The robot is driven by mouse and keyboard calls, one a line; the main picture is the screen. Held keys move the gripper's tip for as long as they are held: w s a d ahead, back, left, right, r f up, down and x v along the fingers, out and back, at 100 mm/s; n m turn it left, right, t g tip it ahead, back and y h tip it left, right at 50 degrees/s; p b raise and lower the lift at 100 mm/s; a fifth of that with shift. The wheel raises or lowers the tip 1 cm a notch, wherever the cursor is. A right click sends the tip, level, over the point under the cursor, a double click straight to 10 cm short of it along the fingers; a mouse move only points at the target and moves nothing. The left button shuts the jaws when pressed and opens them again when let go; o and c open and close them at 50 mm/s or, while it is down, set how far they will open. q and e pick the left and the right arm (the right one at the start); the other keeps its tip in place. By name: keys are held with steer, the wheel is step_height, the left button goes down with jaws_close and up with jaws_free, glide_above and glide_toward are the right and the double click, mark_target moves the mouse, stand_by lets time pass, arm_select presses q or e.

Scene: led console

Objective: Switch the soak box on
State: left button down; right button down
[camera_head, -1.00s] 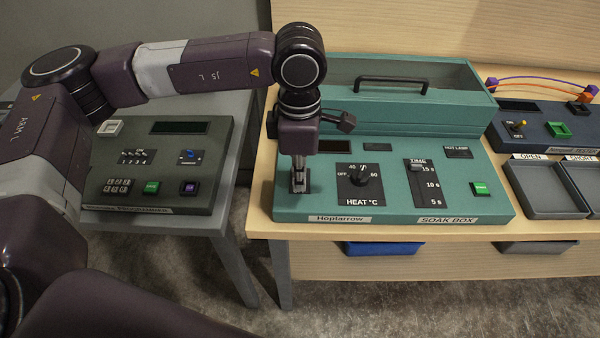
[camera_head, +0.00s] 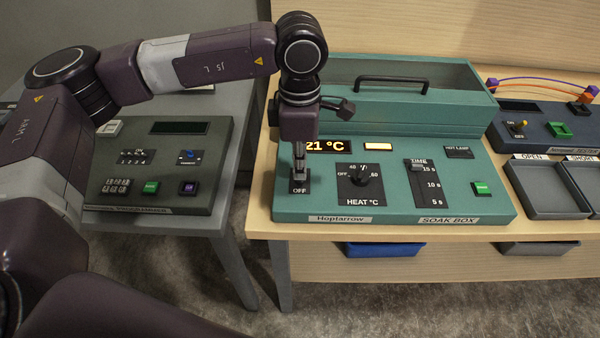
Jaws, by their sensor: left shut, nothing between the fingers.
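The teal soak box (camera_head: 400,206) stands on the wooden table. Its display (camera_head: 328,146) is lit and reads 21 °C, and a small lamp (camera_head: 378,146) beside it glows. The heat knob (camera_head: 361,176), the time slider (camera_head: 416,165) and a green button (camera_head: 481,188) are on its front panel. My left gripper (camera_head: 299,174) points down, shut and empty, over the power switch at the panel's left. The switch is mostly hidden by the fingers; its OFF label (camera_head: 299,190) shows below them. My right gripper is not in view.
A grey-green programmer (camera_head: 160,170) stands on a grey table to the left, with a gap between the tables. To the right are a dark blue tester (camera_head: 545,135) and grey trays (camera_head: 545,187). A handled lid (camera_head: 400,80) covers the box's back.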

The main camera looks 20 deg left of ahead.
mark_target(299, 188)
arm_select(q)
steer(key=shift+w+f, duration=0.1)
steer(key=shift+f, duration=0.05)
step_height(299, 188, up, 7)
steer(key=s+p, duration=0.1)
steer(key=p, duration=0.2)
stand_by(0.6)
steer(key=shift+d, duration=0.1)
stand_by(0.4)
